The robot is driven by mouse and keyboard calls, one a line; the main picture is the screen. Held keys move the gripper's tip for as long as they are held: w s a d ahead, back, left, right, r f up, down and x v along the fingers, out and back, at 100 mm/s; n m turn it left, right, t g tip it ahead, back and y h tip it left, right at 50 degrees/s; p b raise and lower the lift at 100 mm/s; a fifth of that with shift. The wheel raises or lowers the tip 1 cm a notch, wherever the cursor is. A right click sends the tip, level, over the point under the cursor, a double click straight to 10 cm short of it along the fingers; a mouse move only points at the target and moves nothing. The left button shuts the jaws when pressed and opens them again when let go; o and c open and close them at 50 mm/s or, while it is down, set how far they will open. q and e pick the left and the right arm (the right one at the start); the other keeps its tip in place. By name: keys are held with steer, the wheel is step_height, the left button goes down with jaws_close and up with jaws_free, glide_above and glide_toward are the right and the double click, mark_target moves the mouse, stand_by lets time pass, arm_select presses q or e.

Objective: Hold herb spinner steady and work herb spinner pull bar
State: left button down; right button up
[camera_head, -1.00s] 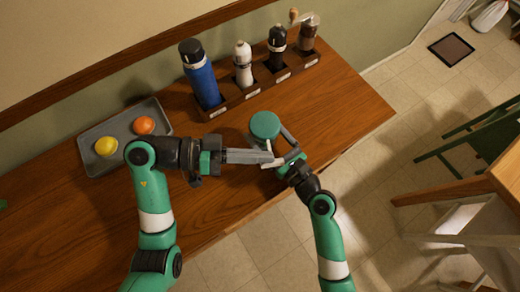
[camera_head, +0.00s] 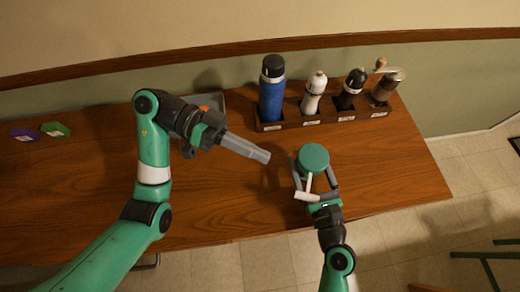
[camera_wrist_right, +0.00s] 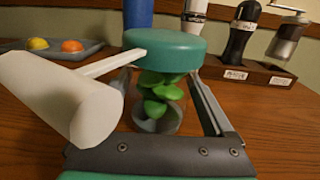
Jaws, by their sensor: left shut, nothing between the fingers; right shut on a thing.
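The herb spinner (camera_head: 312,157) stands upright on the wooden counter, with a round green lid and a body holding green leaves in the right wrist view (camera_wrist_right: 165,50). My right gripper (camera_head: 316,178) is shut on the spinner's body, one finger on each side. The white pull bar (camera_head: 304,196) sticks out from under the lid toward my right wrist. It looms large at the left of the right wrist view (camera_wrist_right: 62,97). My left gripper (camera_head: 262,155) is shut and empty, to the left of the spinner and apart from it.
A wooden rack (camera_head: 330,118) at the back holds a blue bottle (camera_head: 272,95), a white mill (camera_head: 314,92), a black mill (camera_head: 350,90) and a hand grinder (camera_head: 385,88). A grey tray with fruit (camera_wrist_right: 60,52) is partly hidden behind my left arm. The front counter is clear.

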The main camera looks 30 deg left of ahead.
steer(key=o, duration=1.3)
steer(key=shift+d, duration=0.1)
